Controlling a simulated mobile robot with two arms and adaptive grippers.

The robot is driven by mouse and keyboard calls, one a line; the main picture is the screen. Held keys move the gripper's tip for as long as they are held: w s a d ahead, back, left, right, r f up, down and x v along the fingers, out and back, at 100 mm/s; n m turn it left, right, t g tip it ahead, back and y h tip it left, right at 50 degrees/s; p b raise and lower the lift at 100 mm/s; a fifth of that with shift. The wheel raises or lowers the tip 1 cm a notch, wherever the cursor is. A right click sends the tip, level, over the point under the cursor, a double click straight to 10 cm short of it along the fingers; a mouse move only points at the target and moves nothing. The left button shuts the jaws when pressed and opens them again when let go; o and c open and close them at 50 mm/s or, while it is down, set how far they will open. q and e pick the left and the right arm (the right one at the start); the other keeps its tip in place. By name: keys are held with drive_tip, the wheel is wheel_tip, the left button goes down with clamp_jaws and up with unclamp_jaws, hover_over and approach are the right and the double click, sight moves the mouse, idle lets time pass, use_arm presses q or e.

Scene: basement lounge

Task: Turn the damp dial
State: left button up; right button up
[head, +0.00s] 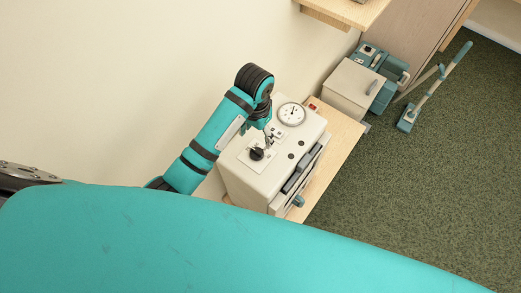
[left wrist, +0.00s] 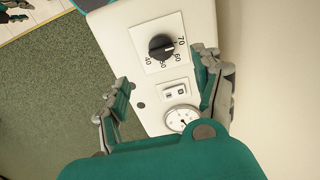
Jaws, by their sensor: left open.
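The damp dial is a black round knob (head: 257,153) on a pale plate on top of a white box-shaped unit (head: 240,180). In the left wrist view the knob (left wrist: 162,47) has the numbers 40 to 70 printed around it. My left gripper (head: 268,140) is above the unit, close to the knob. In the left wrist view my left gripper (left wrist: 165,72) is open and empty, its fingers spread to either side of the panel. I cannot tell the exact gap between fingertips and knob. My right gripper is not in view.
A round gauge (head: 292,114) and a small switch plate (left wrist: 175,92) sit beside the knob. The unit stands on a wooden surface (head: 336,150) against the wall. A grey and teal machine (head: 352,85) and a floor tool (head: 430,90) stand beyond. The green carpet (head: 430,190) at right is clear.

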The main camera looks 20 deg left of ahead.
sight(257, 151)
use_arm(q)
wheel_tip(257, 151, down, 10)
drive_tip(key=shift+a+r+p, duration=0.1)
drive_tip(key=shift+p, duration=0.6)
drive_tip(key=c, duration=1.2)
